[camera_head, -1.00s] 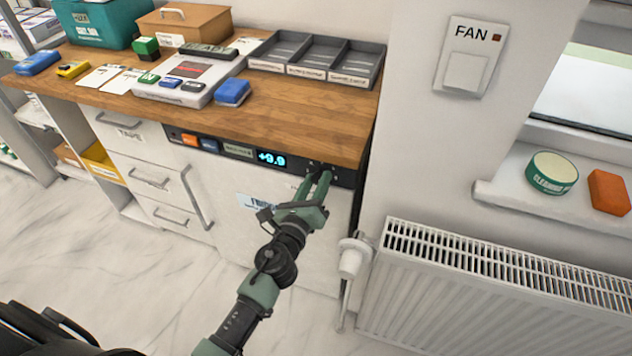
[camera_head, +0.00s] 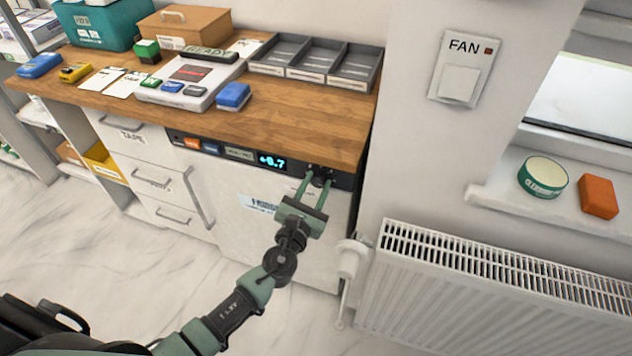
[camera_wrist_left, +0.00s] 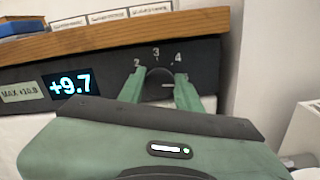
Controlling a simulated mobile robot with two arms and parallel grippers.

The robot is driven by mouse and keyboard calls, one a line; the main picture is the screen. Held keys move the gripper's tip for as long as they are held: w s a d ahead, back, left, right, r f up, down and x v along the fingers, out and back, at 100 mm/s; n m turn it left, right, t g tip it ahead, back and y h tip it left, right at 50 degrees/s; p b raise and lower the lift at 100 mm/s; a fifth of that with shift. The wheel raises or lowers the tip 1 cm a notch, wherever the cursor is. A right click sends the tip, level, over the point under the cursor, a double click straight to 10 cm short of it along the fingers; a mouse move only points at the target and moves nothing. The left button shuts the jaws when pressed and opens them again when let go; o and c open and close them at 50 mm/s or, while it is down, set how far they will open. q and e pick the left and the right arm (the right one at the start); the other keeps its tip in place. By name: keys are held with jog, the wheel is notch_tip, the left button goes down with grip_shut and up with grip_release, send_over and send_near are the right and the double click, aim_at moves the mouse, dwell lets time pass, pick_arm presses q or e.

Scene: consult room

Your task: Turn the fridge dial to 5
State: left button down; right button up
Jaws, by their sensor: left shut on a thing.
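The fridge dial (camera_wrist_left: 160,79) is a dark round knob on the black panel (camera_wrist_left: 215,58) under the wooden counter, with a pale mark that points right. The numbers 2, 3 and 4 show above it; other numbers are hidden. The dial (camera_head: 321,173) also shows at the panel's right end in the head view. My left gripper (camera_head: 315,184) reaches it from the front and is shut on it, one green finger on each side. The wrist view shows both fingers of the gripper (camera_wrist_left: 160,82) around it. The display (camera_wrist_left: 70,85) reads +9.7. My right gripper is out of view.
The white fridge front (camera_head: 240,230) lies below the panel. A white radiator (camera_head: 480,290) and its valve (camera_head: 350,260) stand close on the right. The wooden counter (camera_head: 290,125) overhangs the panel and holds trays, boxes and cards.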

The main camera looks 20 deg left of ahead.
pick_arm(q)
jog(key=shift+f+m, duration=0.15)
jog(key=shift+m, duration=0.25)
jog(key=c, duration=1)
grip_release()
jog(key=s, duration=0.8)
jog(key=shift+a, duration=0.1)
jog(key=shift+w, duration=0.1)
